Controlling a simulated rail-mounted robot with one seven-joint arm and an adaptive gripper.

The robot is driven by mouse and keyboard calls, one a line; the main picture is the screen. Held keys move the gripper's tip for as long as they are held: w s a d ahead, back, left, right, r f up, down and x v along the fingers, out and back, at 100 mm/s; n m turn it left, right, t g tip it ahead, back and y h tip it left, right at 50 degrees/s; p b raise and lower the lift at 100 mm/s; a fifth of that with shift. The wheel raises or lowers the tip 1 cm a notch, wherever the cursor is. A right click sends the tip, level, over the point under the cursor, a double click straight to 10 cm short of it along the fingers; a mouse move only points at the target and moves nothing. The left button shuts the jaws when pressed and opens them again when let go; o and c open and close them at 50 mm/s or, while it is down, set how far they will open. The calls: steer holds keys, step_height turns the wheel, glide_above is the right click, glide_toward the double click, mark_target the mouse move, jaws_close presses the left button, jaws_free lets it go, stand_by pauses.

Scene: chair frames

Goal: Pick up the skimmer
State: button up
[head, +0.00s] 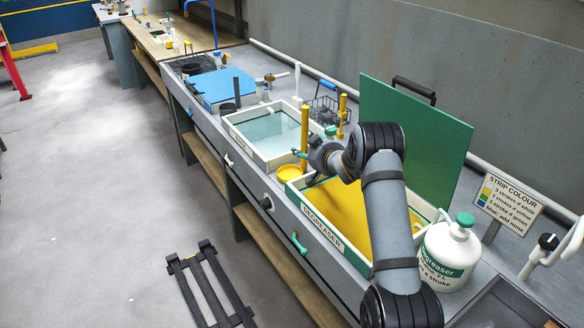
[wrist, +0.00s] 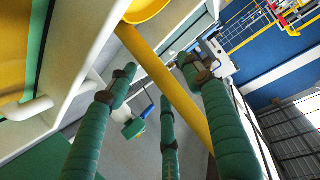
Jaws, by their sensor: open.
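The skimmer shows as a yellow upright handle (head: 304,128) with a round yellow bowl (head: 290,173) at its foot, beside the degreaser tank. In the wrist view the yellow handle (wrist: 160,68) runs diagonally between my green fingers, with part of the bowl (wrist: 146,8) at the top edge. My gripper (head: 299,153) is open at the handle, a little above the bowl. Its fingers (wrist: 158,78) stand apart around the handle in the wrist view. I cannot tell whether any finger touches it.
The degreaser tank (head: 309,211) holds yellow liquid, with a raised green lid (head: 425,135) behind. A white tank (head: 238,138) of clear liquid stands farther back. A degreaser jug (head: 447,258) and colour sign (head: 508,204) are at right. Another yellow post (head: 342,112) stands near a wire basket (head: 322,108).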

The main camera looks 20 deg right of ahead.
steer(key=shift+w+f, duration=0.15)
steer(key=shift+w, duration=0.15)
steer(key=shift+c, duration=0.5)
steer(key=c, duration=1.1)
jaws_close()
